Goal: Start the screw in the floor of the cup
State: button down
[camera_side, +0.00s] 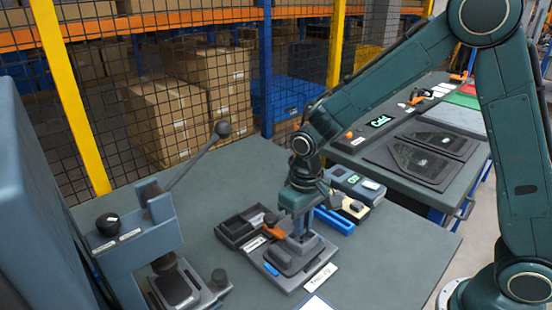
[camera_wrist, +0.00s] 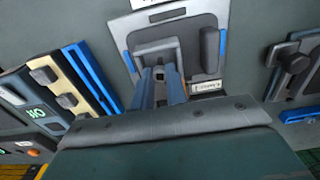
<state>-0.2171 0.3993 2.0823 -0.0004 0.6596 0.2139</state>
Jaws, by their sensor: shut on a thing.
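My gripper (camera_side: 299,232) points down over a grey fixture (camera_side: 312,262) on the bench. Its two fingers (camera_wrist: 161,80) are shut on a small item, which I take to be the screw. The item is mostly hidden between the fingertips. In the wrist view, the fingertips are at a raised grey square block (camera_wrist: 157,46) in the middle of the fixture, apparently the cup. The cup's floor is hidden behind the fingers. I cannot tell whether the screw touches the floor.
A clamp with an orange handle (camera_side: 273,231) stands close at the gripper's left. A dark open tray (camera_side: 238,228) lies beside the fixture. A lever press (camera_side: 150,235) stands at the left. Blue bars (camera_side: 334,221) and small boxes lie behind. The bench front is mostly clear.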

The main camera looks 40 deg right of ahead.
jog(key=shift+f, duration=0.6)
dwell(1.4)
jog(key=c, duration=1.3)
grip_release()
jog(key=c, duration=0.4)
jog(key=shift+r, duration=0.35)
jog(key=shift+r, duration=0.7)
jog(key=shift+r, duration=0.35)
jog(key=shift+r, duration=0.35)
jog(key=shift+r, duration=0.35)
